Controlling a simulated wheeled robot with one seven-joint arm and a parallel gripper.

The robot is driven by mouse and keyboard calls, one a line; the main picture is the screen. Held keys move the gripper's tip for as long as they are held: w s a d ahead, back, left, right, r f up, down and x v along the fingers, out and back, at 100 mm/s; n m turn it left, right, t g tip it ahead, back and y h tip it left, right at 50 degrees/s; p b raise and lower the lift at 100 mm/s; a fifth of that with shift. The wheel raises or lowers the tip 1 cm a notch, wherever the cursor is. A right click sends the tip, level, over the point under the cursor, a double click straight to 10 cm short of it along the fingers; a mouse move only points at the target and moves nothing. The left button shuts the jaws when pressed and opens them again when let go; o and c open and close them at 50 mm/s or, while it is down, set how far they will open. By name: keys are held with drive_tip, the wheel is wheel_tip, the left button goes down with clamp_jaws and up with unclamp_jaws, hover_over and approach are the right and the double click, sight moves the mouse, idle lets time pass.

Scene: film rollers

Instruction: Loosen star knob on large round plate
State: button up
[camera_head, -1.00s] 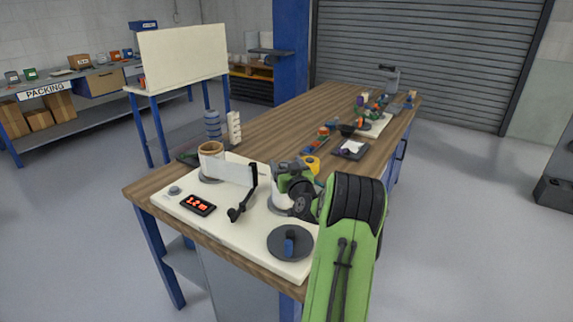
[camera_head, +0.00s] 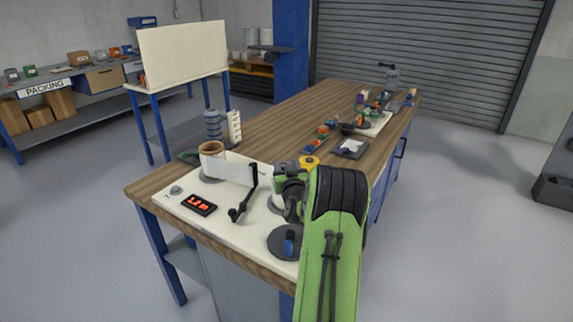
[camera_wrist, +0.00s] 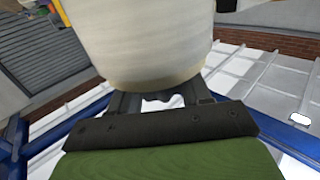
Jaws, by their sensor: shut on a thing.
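A large round dark plate (camera_head: 278,251) lies at the front right of the cream board, partly hidden by my green arm. A blue knob (camera_head: 289,243) stands at its middle; its star shape is too small to make out. My gripper (camera_head: 282,187) is behind and above this plate, apart from the knob. It is at the white roll (camera_head: 274,205) on the board. In the wrist view, the pale, smooth roll (camera_wrist: 150,45) fills the upper middle against my gripper (camera_wrist: 160,101). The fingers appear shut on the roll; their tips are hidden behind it.
A black crank-like arm (camera_head: 245,195), a red-lit display (camera_head: 199,204) and a brown-cored roll (camera_head: 211,152) with a white web stand left of my gripper. Several small parts lie farther along the wooden table (camera_head: 255,135).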

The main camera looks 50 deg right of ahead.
drive_tip(key=shift+r, duration=0.2)
drive_tip(key=o, duration=1.1)
drive_tip(key=shift+c, duration=0.2)
wheel_tip(320, 180, up, 10)
drive_tip(key=p, duration=0.2)
drive_tip(key=shift+p, duration=0.4)
